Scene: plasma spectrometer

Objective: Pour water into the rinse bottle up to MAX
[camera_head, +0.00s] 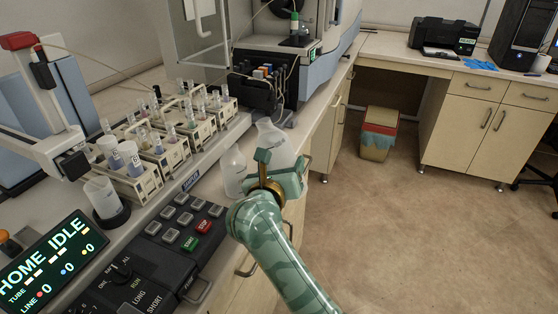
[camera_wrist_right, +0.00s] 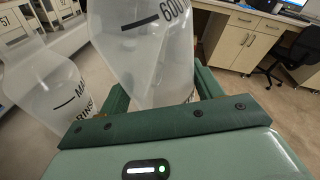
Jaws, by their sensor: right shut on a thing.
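My right gripper (camera_head: 283,163) is shut on a translucent white flask (camera_head: 276,143). In the right wrist view the flask (camera_wrist_right: 150,55) sits between the green fingers, with a dark line and a mark that reads like 600. Its top leans left in the head view. The rinse bottle (camera_head: 234,174) is translucent and stands on the bench edge just left of the held flask. In the right wrist view the rinse bottle (camera_wrist_right: 52,85) shows a partly visible MAX line and RINSE lettering. The water level in either vessel is not clear. My left gripper is out of view.
Sample racks with tubes (camera_head: 165,145) stand behind to the left. A cup in a black holder (camera_head: 104,199) and a keypad (camera_head: 185,225) are nearer. The spectrometer (camera_head: 330,45) stands at the back. The floor to the right is open, with a bin (camera_head: 379,135) beyond.

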